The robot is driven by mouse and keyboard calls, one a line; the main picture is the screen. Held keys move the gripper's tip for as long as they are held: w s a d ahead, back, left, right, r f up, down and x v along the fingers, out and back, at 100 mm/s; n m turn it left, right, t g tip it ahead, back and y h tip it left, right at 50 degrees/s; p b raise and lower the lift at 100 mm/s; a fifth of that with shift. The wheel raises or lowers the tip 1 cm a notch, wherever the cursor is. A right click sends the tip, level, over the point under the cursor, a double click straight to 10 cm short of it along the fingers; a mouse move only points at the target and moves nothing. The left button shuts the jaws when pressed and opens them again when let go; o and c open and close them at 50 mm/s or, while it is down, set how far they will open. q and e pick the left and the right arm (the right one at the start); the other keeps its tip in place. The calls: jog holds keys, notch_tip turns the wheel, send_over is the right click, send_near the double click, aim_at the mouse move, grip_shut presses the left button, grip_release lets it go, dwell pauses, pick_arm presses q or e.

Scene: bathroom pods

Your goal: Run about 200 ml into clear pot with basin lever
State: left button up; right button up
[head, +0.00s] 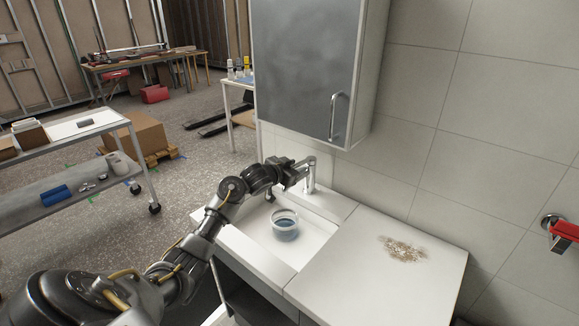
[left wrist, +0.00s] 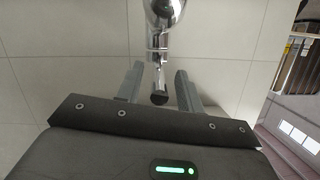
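The clear pot (head: 285,226) stands upright in the white basin (head: 308,243), and bluish liquid shows in its lower part. The chrome tap (head: 311,178) rises at the basin's back edge. My left gripper (head: 298,168) is at the top of the tap. In the left wrist view my left gripper (left wrist: 160,88) is open, with the basin lever's dark round end (left wrist: 159,97) between its fingers and a gap on each side. My arm partly hides the tap, and I cannot make out a water stream. My right gripper is in neither view.
A white counter (head: 370,275) right of the basin carries a patch of brown crumbs (head: 403,249). A mirrored cabinet (head: 310,70) hangs on the tiled wall above the tap. A grey trolley (head: 65,180) stands on the floor at left.

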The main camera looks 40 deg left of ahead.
pick_arm(q)
jog(key=v, duration=1)
jog(key=shift+s, duration=0.3)
jog(key=shift+r, duration=0.1)
